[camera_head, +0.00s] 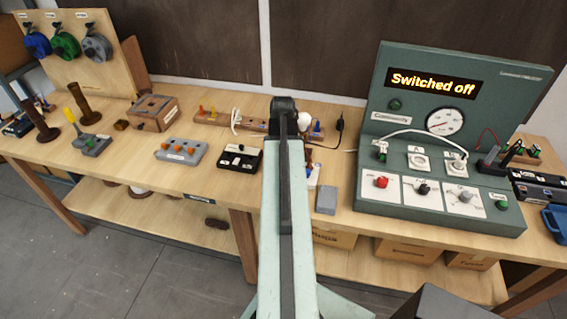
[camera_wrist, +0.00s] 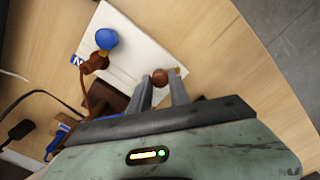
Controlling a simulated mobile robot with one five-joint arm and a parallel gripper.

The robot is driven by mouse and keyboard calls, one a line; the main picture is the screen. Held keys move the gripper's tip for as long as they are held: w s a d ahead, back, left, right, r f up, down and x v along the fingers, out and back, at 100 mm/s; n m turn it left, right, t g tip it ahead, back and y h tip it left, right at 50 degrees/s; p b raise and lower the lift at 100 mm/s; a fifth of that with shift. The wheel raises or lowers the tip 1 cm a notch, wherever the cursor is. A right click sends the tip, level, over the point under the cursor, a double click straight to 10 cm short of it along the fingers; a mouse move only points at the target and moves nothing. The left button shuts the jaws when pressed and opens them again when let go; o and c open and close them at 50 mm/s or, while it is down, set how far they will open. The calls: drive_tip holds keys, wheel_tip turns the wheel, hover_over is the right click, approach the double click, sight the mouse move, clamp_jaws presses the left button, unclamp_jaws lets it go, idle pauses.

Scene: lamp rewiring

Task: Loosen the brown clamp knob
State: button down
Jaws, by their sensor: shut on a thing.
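The brown clamp knob (camera_wrist: 160,77) is a small round ball at the tips of my gripper (camera_wrist: 161,85) in the wrist view. My two grey fingers are closed on it, one on each side. It sits over a white plate (camera_wrist: 135,50). The fingers hide what lies under the knob. A blue knob (camera_wrist: 106,39) stands on the same plate, beside a brown terminal (camera_wrist: 95,63) with a brown wire. In the head view my own arm covers the gripper and the brown knob.
A black plug (camera_wrist: 20,130) with a cord lies on the wooden bench to the left in the wrist view. In the head view a green test panel (camera_head: 400,115) reading "Switched off" stands to the right. A grey block (camera_head: 326,200) lies near the bench front.

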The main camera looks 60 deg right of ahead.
drive_tip(key=n, duration=0.3)
drive_tip(key=shift+w+n, duration=0.2)
drive_tip(key=shift+n, duration=2)
drive_tip(key=c, duration=1.5)
unclamp_jaws()
drive_tip(key=shift+w, duration=0.1)
wheel_tip(320, 180, up, 8)
drive_tip(key=p, duration=0.8)
